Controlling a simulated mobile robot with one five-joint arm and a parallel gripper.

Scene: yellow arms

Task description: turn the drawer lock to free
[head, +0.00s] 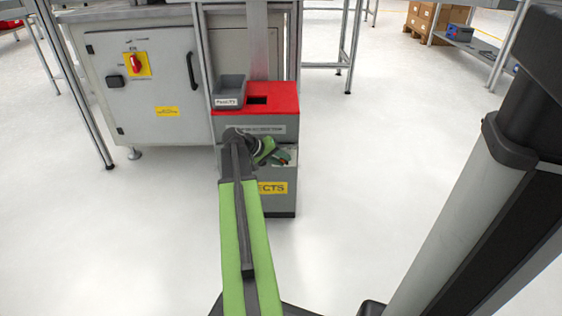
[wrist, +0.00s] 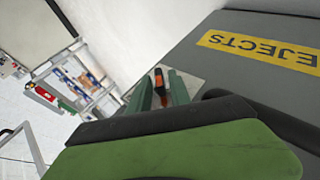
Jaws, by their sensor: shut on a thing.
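The drawer lock (wrist: 159,84) shows in the wrist view as a small orange and dark key or knob, in front of a pale metal plate on the grey rejects cabinet. My gripper (wrist: 161,77) has its two green fingers on either side of it, shut on it. In the head view my gripper (head: 270,153) is at the front of the rejects cabinet (head: 288,204), just above its yellow label. My arm and gripper hide most of the lock there, so its turn position cannot be read.
A grey control cabinet (head: 150,85) with a red switch stands to the left.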

